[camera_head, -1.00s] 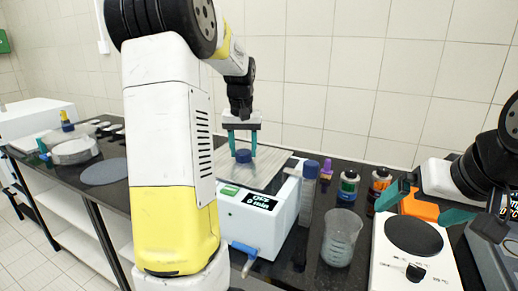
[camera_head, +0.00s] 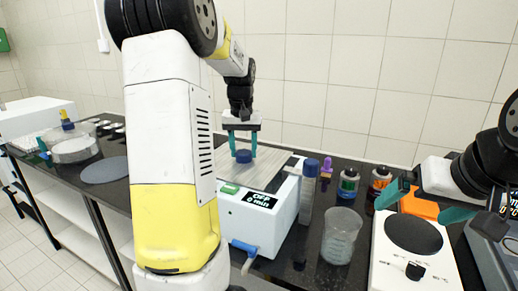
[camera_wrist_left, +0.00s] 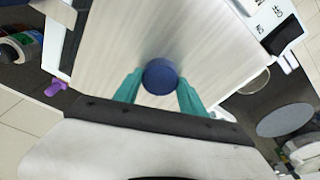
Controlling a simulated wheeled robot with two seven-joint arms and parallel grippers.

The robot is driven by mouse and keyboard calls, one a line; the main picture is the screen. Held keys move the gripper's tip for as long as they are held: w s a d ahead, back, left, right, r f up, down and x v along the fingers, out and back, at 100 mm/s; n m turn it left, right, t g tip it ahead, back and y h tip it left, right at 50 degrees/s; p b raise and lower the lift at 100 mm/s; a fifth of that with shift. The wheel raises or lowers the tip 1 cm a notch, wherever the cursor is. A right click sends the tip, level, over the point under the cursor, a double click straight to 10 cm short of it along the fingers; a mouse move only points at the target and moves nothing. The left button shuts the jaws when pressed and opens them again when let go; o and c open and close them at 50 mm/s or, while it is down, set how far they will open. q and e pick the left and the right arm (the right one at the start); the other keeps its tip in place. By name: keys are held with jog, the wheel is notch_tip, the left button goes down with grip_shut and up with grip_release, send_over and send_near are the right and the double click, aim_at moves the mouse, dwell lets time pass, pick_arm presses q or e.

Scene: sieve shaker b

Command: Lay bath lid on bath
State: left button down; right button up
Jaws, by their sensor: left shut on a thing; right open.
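The bath lid (camera_head: 264,172) is a pale, streaked flat plate with a round blue knob (camera_head: 244,156). It lies level over the top of the white bath (camera_head: 268,228), which has a small display on its front. I cannot tell whether it touches the rim all round. My left gripper (camera_head: 243,150) points down and is shut on the knob; the wrist view shows its teal fingers (camera_wrist_left: 160,92) on either side of the knob. A dark strip of the bath top shows past the lid's right edge. My right gripper (camera_head: 420,205) is open and empty at the right.
A glass beaker (camera_head: 341,236), a capped tube (camera_head: 308,192) and small bottles (camera_head: 348,184) stand right of the bath. A hotplate (camera_head: 413,236) lies below my right gripper. A grey disc (camera_head: 105,170) lies on the dark bench to the left.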

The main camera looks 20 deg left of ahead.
pick_arm(q)
jog(key=shift+f, duration=0.2)
dwell(0.6)
jog(key=c, duration=0.6)
grip_release()
jog(key=shift+r, duration=3.5)
